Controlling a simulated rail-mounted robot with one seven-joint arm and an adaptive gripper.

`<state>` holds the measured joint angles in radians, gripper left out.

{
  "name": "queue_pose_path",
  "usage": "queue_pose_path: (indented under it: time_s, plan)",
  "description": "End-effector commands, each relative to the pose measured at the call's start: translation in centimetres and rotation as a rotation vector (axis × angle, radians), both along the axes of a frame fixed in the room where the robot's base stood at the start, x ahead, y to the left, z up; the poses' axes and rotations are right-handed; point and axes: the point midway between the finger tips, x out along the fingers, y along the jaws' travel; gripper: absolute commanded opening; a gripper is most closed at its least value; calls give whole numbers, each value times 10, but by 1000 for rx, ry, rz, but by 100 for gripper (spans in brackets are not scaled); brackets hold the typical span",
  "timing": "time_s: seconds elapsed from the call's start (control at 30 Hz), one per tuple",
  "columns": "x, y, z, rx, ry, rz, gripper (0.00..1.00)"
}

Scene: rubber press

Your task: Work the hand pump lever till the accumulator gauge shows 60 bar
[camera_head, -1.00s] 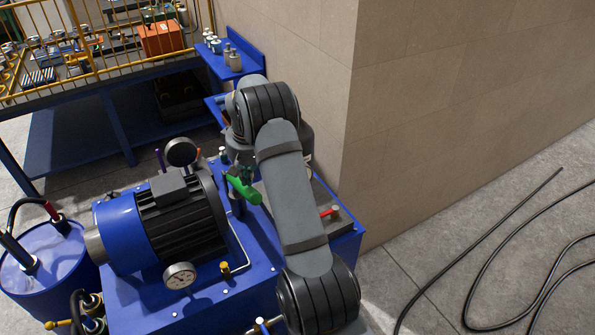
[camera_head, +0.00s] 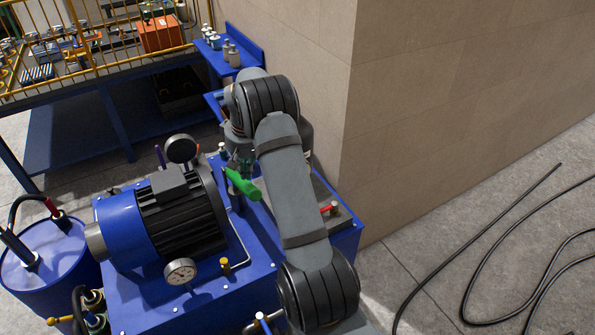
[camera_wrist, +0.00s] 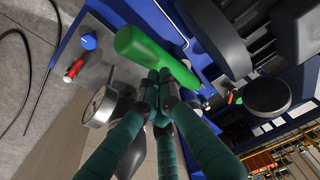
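The green lever grip (camera_head: 242,185) sticks out beside the motor in the head view, partly beside my arm. It crosses the upper middle of the wrist view (camera_wrist: 150,50). My gripper's teal fingers (camera_wrist: 159,84) are drawn together, their tips close against the underside of the grip as pictured; they do not wrap around it. Whether they touch it I cannot tell. A white-faced gauge (camera_head: 181,271) is on the unit's near side, and a dark-rimmed gauge (camera_head: 181,149) stands behind the motor. No reading is legible.
The blue and black motor (camera_head: 178,215) fills the unit's left side. A red-handled valve (camera_head: 329,210) sits right of my arm. Black hoses (camera_head: 480,240) lie on the floor. A blue drum (camera_head: 45,255) is at left.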

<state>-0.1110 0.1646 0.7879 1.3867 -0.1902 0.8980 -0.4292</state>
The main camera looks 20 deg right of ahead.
Motion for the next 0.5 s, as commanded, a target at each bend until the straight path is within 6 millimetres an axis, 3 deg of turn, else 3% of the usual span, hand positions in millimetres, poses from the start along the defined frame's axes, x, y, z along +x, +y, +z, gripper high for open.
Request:
queue_pose_path:
  time_s: [0.5]
  plan:
    - [0, 0, 56, 0, -1, 0, 0]
